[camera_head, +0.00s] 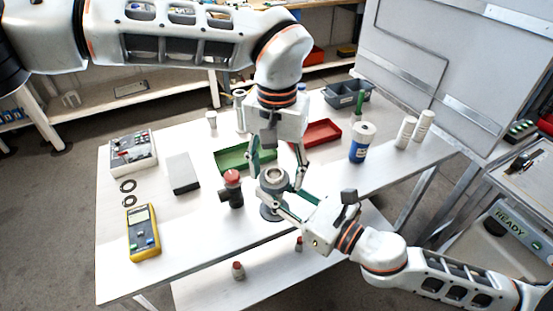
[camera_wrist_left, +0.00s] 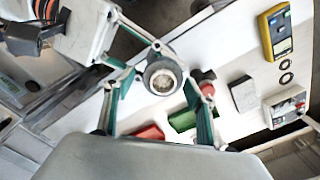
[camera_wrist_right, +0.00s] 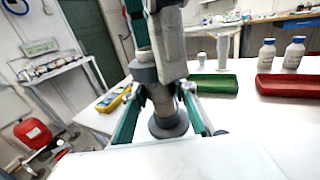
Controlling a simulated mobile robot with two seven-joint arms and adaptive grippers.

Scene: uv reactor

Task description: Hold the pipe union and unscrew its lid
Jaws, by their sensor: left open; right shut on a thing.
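The grey pipe union (camera_head: 274,178) stands upright near the middle of the table, with a round ring-like lid on top and a wide base flange. My right gripper (camera_wrist_right: 163,108) is shut on its body below the lid. My left gripper (camera_head: 278,163) points down from above and is open, its fingers apart on either side of the lid's top. In the left wrist view the union's round top (camera_wrist_left: 162,76) shows ahead of the two spread fingers (camera_wrist_left: 158,118). In the right wrist view the left gripper partly hides the upper union (camera_wrist_right: 148,68).
A dark fitting with a red cap (camera_head: 232,190) stands close left of the union. A green tray (camera_head: 232,160) and red tray (camera_head: 322,132) lie behind. The front table is mostly clear.

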